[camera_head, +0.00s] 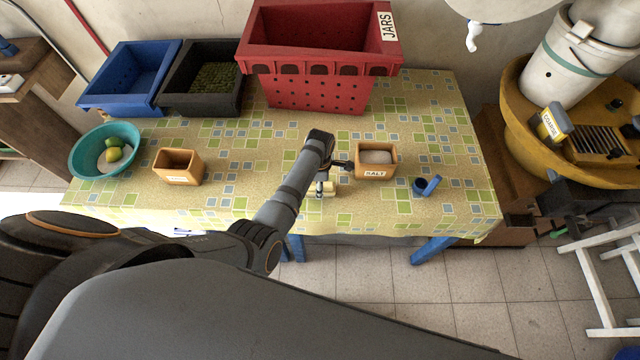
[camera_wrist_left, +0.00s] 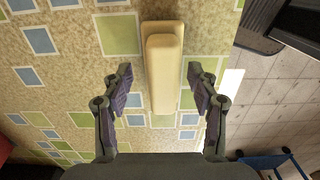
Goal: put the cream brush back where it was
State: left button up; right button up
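The cream brush (camera_wrist_left: 163,65) lies on the patterned tablecloth in the left wrist view, its long side running away from my gripper. My left gripper (camera_wrist_left: 160,80) is open, with one finger on each side of the brush's near part and a visible gap on both sides. I cannot tell the height of the fingers above the cloth. In the head view my left gripper (camera_head: 322,186) is over the table near its front edge, and only a small cream part of the brush (camera_head: 330,188) shows beside it. My right gripper is not in view.
A salt box (camera_head: 375,172) stands just right of my left gripper, with a small blue open container (camera_head: 420,186) beyond. Another wooden box (camera_head: 178,180) and a teal bowl (camera_head: 82,160) are left. Red (camera_head: 318,67), black (camera_head: 166,100) and blue (camera_head: 98,98) crates line the back.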

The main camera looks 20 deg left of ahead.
pick_arm(q)
jog(key=shift+r, duration=0.3)
notch_tip(320, 180, up, 7)
jog(key=p, duration=0.7)
jog(key=shift+f, duration=0.15)
jog(key=shift+r, duration=2.6)
